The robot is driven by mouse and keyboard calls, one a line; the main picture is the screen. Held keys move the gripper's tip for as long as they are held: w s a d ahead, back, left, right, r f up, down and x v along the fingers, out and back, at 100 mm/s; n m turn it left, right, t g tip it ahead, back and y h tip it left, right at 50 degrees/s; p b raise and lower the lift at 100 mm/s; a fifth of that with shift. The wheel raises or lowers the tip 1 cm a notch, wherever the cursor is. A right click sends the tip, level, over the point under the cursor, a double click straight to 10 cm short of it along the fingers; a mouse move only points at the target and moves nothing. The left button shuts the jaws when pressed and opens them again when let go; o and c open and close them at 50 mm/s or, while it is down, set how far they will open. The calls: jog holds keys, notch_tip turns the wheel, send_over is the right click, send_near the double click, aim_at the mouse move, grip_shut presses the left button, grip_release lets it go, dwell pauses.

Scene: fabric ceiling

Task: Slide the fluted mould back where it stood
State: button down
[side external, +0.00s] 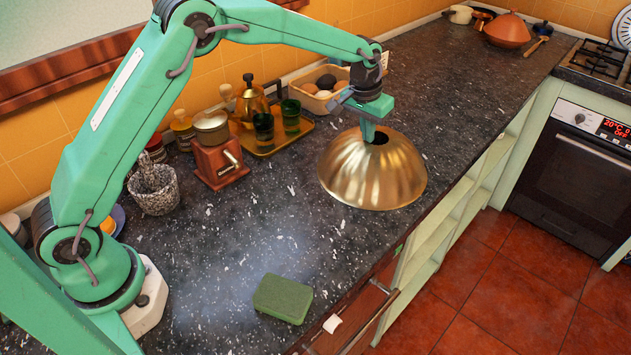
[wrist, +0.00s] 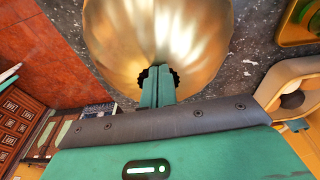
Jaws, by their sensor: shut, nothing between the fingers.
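The fluted mould (side external: 372,172) is a golden, ribbed dome on the dark speckled counter, wide side down, close to the counter's front edge. It also fills the top middle of the wrist view (wrist: 160,35). My gripper (side external: 368,138) is shut and points down at the dark opening at the top of the mould. In the wrist view my closed fingers (wrist: 157,80) overlap that dark opening. How far the tips reach into it is hidden, and nothing shows between them.
A green sponge (side external: 283,298) lies near the front edge. A coffee grinder (side external: 217,155), a tray with green glasses (side external: 264,130) and a box of eggs (side external: 318,90) stand along the wall. A stone mortar (side external: 155,190) is at left. The counter between mould and sponge is clear.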

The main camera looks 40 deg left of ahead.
jog(key=s, duration=2.2)
jog(key=shift+d+f, duration=0.2)
jog(key=shift+f, duration=0.25)
jog(key=shift+r, duration=0.1)
jog(key=shift+w+r, duration=0.1)
jog(key=shift+r, duration=0.65)
jog(key=shift+r, duration=0.1)
jog(key=s, duration=1.2)
jog(key=shift+d+r, duration=0.15)
jog(key=shift+r, duration=0.1)
